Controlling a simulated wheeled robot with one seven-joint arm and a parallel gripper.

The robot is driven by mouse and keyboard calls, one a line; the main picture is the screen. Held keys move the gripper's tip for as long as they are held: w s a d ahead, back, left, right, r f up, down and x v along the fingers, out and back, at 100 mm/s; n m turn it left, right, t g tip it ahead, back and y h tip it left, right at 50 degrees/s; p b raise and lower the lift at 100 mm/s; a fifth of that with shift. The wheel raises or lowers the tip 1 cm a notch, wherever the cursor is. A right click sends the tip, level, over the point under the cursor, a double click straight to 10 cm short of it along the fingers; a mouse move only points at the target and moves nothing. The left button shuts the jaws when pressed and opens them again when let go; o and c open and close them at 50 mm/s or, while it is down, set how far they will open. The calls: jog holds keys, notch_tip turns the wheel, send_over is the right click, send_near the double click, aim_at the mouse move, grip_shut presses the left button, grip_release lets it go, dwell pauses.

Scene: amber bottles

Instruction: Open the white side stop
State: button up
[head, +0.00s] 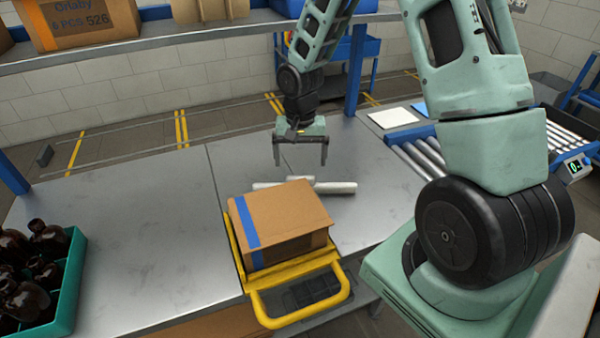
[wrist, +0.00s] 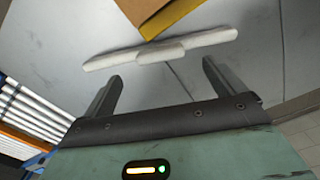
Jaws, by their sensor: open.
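The white side stop (head: 336,187) lies on the grey metal table behind the cardboard box (head: 284,218). It is a low white bar with a thicker middle part, and the box hides some of it in the head view. In the wrist view the whole white bar (wrist: 160,51) shows, beyond my fingertips. My gripper (head: 300,163) is open and empty, pointing down above the table on the far side of the stop. Its two fingers also show in the wrist view (wrist: 160,75), apart from the bar.
The box, with a blue stripe, sits in a yellow frame with a handle (head: 302,320) at the table's front. A green crate (head: 68,290) of amber bottles stands at the left. A roller conveyor (head: 425,157) is at the right. A shelf (head: 200,43) runs overhead. The table's left middle is clear.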

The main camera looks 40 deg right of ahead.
aim_at(300, 177)
notch_tip(300, 177, down, 6)
jog(key=shift+f, duration=0.1)
dwell(0.4)
jog(key=c, duration=1.4)
jog(key=shift+s+a+n+p, duration=0.15)
jog(key=shift+n+p, duration=0.3)
jog(key=shift+n, duration=1.85)
jog(key=o, duration=1.4)
